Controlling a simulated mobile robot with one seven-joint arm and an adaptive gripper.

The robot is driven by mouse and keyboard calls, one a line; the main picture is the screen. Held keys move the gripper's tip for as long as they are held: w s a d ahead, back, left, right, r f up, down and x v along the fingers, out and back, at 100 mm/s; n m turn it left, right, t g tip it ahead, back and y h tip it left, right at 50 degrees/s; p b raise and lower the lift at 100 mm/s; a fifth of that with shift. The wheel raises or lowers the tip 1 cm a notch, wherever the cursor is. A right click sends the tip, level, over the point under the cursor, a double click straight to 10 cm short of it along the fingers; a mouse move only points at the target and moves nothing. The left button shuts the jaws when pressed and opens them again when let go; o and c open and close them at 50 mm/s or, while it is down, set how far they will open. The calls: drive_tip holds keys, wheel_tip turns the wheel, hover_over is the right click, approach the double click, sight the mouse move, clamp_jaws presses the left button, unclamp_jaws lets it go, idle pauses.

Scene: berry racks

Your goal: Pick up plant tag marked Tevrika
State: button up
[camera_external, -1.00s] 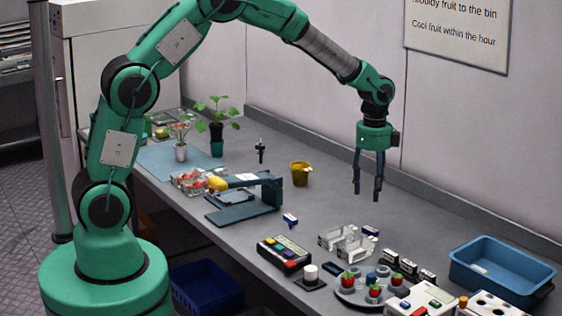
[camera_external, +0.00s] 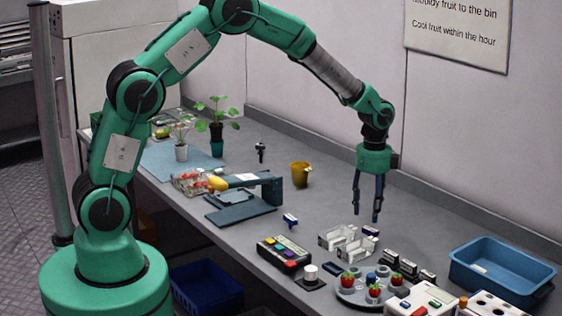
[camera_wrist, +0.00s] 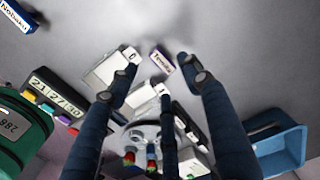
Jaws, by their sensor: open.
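In the wrist view the tag shows between the fingertips of my gripper (camera_wrist: 157,65). The exact height of the fingertips above it is hard to tell.
Clear holders (camera_external: 347,240) stand close beside the tag. A second tag, marked Nobaku (camera_wrist: 17,15), lies farther off. A round grey tray with strawberries (camera_external: 345,299), a button box (camera_external: 284,254) and a blue bin (camera_external: 500,277) are nearby. Bare bench lies behind the tag.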

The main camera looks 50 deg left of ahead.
sight(368, 229)
drive_tip(key=shift+f, duration=1.3)
drive_tip(key=shift+f+b, duration=0.75)
drive_tip(key=shift+f, duration=1.9)
drive_tip(key=shift+s, duration=0.1)
drive_tip(key=c, duration=0.9)
